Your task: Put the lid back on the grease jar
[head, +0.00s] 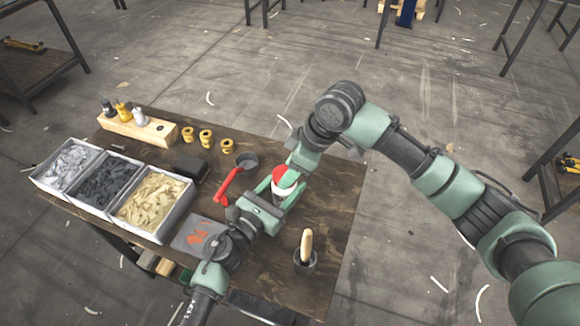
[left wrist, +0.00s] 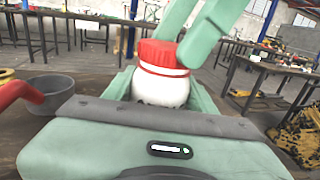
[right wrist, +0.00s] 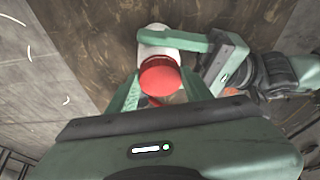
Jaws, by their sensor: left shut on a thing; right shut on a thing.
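The white grease jar (head: 283,184) is upright, held between the fingers of my left gripper (head: 279,189); its body also shows in the left wrist view (left wrist: 160,92). The red lid (head: 284,172) is at the jar's top, held by my right gripper (head: 287,170) from above. In the right wrist view the lid (right wrist: 160,77) lies between the right fingers, hiding part of the jar (right wrist: 158,40).
On the wooden table (head: 335,190), a grey cup (head: 248,159) and a red lever (head: 227,186) stand left of the jar. A dark pot (head: 304,262) with a wooden-handled tool stands nearer. Three bins of parts (head: 178,225) and yellow pieces (head: 205,136) are further left.

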